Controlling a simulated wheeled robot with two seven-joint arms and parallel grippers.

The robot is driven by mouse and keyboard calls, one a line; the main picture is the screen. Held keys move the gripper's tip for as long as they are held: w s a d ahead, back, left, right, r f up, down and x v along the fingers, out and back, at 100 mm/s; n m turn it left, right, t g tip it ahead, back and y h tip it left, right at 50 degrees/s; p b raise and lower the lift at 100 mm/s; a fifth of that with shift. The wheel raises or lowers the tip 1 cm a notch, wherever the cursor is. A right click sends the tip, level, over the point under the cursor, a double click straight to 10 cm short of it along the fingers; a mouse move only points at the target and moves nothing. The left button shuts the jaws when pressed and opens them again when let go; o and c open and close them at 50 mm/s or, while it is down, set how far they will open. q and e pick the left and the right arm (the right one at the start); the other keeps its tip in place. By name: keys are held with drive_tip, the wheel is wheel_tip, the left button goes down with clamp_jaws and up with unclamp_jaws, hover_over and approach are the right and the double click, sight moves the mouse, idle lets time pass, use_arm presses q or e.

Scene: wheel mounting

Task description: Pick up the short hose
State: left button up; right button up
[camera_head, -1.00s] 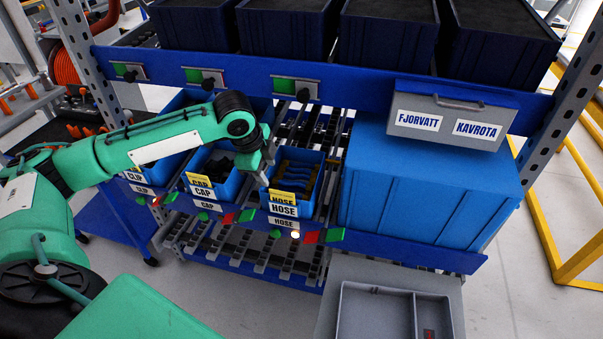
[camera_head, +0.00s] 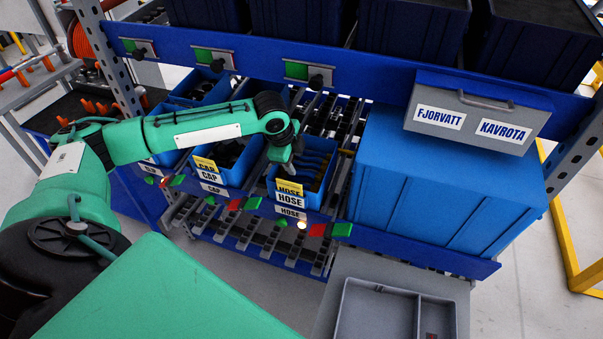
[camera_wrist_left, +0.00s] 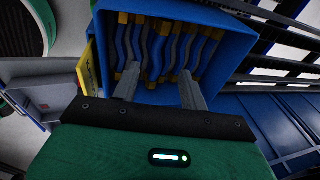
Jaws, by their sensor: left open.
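Several short hoses (camera_wrist_left: 165,45), blue-grey with yellow ends, lie side by side in the blue bin labelled HOSE (camera_head: 291,201). In the head view the hoses (camera_head: 316,165) show at the bin's right side, partly hidden by my left arm. My left gripper (camera_wrist_left: 160,82) is open, with its two fingers apart and pointing into the hose bin. The hoses lie ahead of and between the fingertips, and nothing is held. In the head view the left gripper (camera_head: 282,168) is at the hose bin's left side. My right gripper is not in view.
The CAP bin (camera_head: 236,176) stands left of the hose bin, and a large blue crate (camera_head: 440,190) stands to the right. A blue rail (camera_head: 360,75) crosses above the bins. A grey divided tray (camera_head: 385,290) lies at the front right.

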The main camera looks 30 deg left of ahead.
sight(300, 173)
use_arm(q)
drive_tip(key=x, duration=0.4)
drive_tip(key=shift+d+f, duration=0.3)
drive_tip(key=shift+d, duration=0.05)
drive_tip(key=shift+f, duration=0.1)
drive_tip(key=shift+s, duration=0.15)
drive_tip(key=shift+c, duration=0.3)
drive_tip(key=shift+f, duration=0.1)
clamp_jaws()
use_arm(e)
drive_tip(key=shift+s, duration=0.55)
